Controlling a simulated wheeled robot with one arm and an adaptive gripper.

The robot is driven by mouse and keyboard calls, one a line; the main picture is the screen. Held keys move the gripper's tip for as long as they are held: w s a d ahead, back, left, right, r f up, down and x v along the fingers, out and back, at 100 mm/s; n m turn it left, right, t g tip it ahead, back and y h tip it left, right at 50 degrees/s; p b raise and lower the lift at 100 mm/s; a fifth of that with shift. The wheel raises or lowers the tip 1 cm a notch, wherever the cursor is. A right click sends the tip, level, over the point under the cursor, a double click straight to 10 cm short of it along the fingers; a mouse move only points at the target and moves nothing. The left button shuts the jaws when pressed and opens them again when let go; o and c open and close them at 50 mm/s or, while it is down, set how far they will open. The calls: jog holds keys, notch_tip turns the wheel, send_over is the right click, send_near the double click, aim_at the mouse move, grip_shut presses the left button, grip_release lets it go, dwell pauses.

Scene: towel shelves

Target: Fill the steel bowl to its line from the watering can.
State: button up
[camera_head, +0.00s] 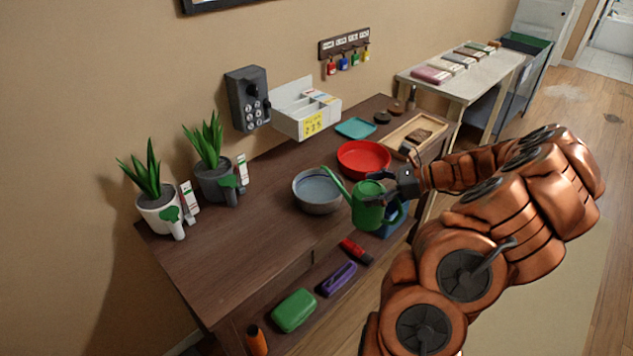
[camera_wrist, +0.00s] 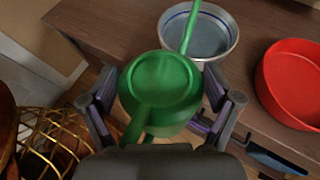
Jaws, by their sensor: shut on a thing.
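The green watering can (camera_head: 368,208) is held by my gripper (camera_head: 393,186) just beyond the front edge of the wooden table, with its spout reaching up and left toward the steel bowl (camera_head: 318,208). In the wrist view the can (camera_wrist: 160,90) sits between the fingers of my gripper (camera_wrist: 162,104), and its spout tip overlaps the bowl (camera_wrist: 225,50). A blue line runs around the bowl's inner wall. The bowl stands upright on the table. I cannot tell how much liquid is in it, and no stream shows.
A red bowl (camera_head: 363,174) stands just right of the steel bowl. Two potted plants (camera_head: 158,213) with small cards stand at the table's left end. A teal tray (camera_head: 356,128) and a wooden tray (camera_head: 396,138) lie farther back. The table's left front is clear.

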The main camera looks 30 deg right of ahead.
jog(key=shift+d+r+g+h+p, duration=0.2)
jog(key=shift+r+g+h+p, duration=0.4)
jog(key=shift+p, duration=0.4)
jog(key=p, duration=0.1)
jog(key=w+r+g+p, duration=0.1)
jog(key=shift+a+r+m+g+p, duration=0.1)
jog(key=shift+a+m+g+p, duration=0.2)
jog(key=shift+m+p, duration=0.1)
jog(key=shift+w+h, duration=0.1)
jog(key=shift+h, duration=0.2)
jog(key=shift+w, duration=0.1)
jog(key=shift+s+d+f, duration=0.2)
jog(key=shift+d, duration=0.1)
jog(key=shift+w+a+r, duration=0.1)
jog(key=shift+a, duration=0.3)
jog(key=shift+d, duration=0.25)
